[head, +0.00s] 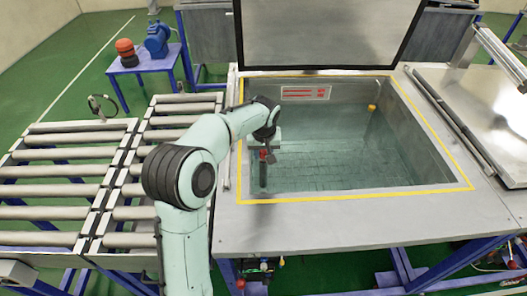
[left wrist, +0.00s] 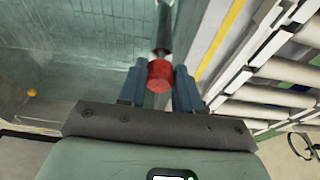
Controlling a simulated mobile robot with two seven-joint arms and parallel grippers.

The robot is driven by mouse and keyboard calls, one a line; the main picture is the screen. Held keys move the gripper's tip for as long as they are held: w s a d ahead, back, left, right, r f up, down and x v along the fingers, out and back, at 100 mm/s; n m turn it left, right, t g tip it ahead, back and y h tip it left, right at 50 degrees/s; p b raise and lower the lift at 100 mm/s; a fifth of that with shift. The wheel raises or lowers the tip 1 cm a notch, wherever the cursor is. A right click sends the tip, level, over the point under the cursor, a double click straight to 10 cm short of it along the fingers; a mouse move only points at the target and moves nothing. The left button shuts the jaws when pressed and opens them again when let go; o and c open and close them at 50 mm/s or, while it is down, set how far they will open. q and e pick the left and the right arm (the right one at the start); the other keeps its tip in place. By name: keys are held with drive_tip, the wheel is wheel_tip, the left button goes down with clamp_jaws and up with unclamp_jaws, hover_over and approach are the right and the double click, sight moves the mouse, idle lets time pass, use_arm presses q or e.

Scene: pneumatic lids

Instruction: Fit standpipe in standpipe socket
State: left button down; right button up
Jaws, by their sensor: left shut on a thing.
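The standpipe has a red top (left wrist: 160,74) and a dark tube below it. In the left wrist view the red top sits between the blue fingers of my left gripper (left wrist: 159,84), which is shut on it. In the head view the standpipe (head: 263,174) hangs roughly upright under my left gripper (head: 266,152), near the left wall of the open water tank (head: 330,190). The tube's lower end is hard to make out, and I cannot tell whether it touches anything. I cannot pick out the standpipe socket in either view. My right gripper is not in view.
A raised lid (head: 320,35) stands behind the tank, and a metal lid (head: 480,95) is on the right. A yellow knob (head: 372,107) is on the tank's back wall. Roller conveyors (head: 65,170) lie to the left. The tank's middle and right are clear.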

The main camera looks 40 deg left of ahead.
sight(263, 169)
use_arm(q)
drive_tip(key=shift+b+x, duration=0.4)
drive_tip(key=shift+x, duration=0.55)
drive_tip(key=shift+s+d+f+b, duration=0.15)
drive_tip(key=shift+f+b, duration=0.15)
drive_tip(key=shift+f, duration=0.3)
drive_tip(key=shift+s+f+b, duration=0.15)
drive_tip(key=shift+f+b, duration=0.1)
drive_tip(key=shift+f, duration=0.35)
drive_tip(key=shift+w+f, duration=0.15)
drive_tip(key=shift+f, duration=0.55)
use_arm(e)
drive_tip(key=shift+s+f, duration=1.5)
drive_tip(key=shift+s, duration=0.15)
use_arm(q)
drive_tip(key=shift+f+b, duration=1.3)
drive_tip(key=shift+f, duration=1.05)
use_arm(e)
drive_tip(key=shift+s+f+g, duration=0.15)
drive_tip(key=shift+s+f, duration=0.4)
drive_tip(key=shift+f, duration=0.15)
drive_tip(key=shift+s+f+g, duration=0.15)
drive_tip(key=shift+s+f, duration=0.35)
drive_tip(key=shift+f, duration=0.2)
use_arm(q)
drive_tip(key=c, duration=0.7)
unclamp_jaws()
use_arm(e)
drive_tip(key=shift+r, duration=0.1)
